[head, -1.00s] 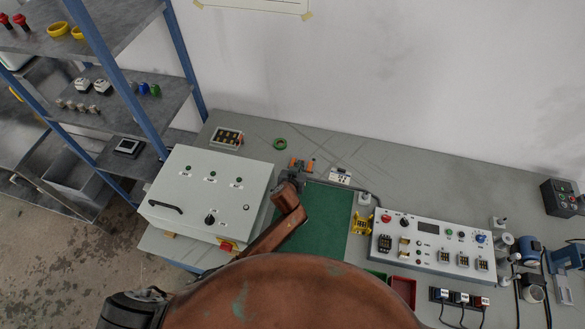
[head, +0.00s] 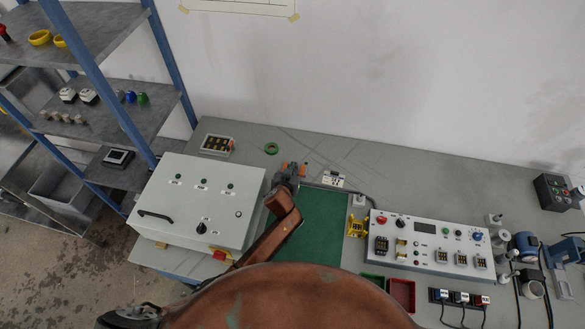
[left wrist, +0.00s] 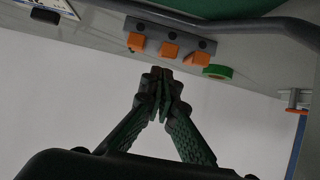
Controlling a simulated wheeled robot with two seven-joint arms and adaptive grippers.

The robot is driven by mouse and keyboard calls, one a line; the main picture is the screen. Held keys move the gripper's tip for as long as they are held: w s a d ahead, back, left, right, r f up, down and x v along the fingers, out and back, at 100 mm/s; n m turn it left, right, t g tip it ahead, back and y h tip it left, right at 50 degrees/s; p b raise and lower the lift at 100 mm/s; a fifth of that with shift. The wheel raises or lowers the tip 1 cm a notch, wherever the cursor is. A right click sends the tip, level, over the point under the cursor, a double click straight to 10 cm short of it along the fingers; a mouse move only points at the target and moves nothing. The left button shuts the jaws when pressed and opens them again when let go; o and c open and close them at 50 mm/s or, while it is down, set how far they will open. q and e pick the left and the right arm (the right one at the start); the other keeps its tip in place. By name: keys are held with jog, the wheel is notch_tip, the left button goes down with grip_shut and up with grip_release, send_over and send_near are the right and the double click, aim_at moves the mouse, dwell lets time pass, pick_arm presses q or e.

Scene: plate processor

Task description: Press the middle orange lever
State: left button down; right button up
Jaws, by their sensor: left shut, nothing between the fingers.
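Three orange levers sit in a row on a grey bar (left wrist: 193,38) in the left wrist view. The middle orange lever (left wrist: 170,51) lies between the left-hand one (left wrist: 136,41) and the right-hand one (left wrist: 201,59). My left gripper (left wrist: 162,74) is shut and empty, its fingertips close to the middle lever in the picture. I cannot tell whether they touch it. In the head view the levers (head: 293,167) are small and partly hidden behind my left gripper (head: 290,176). My right gripper is not in view.
A green tape ring (head: 271,148) lies on the bench behind the levers. A grey control box (head: 190,222) stands to the left. A green mat (head: 325,235) and a white button panel (head: 432,242) are to the right. A blue-framed shelf (head: 148,60) stands at the left.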

pick_arm(q)
notch_tip(320, 180, up, 4)
jog(key=p, duration=0.3)
jog(key=shift+p, duration=0.3)
jog(key=s+f+v, duration=0.1)
jog(key=f+v, duration=0.1)
jog(key=v, duration=0.7)
jog(key=shift+s, duration=0.35)
jog(key=shift+a+r, duration=0.15)
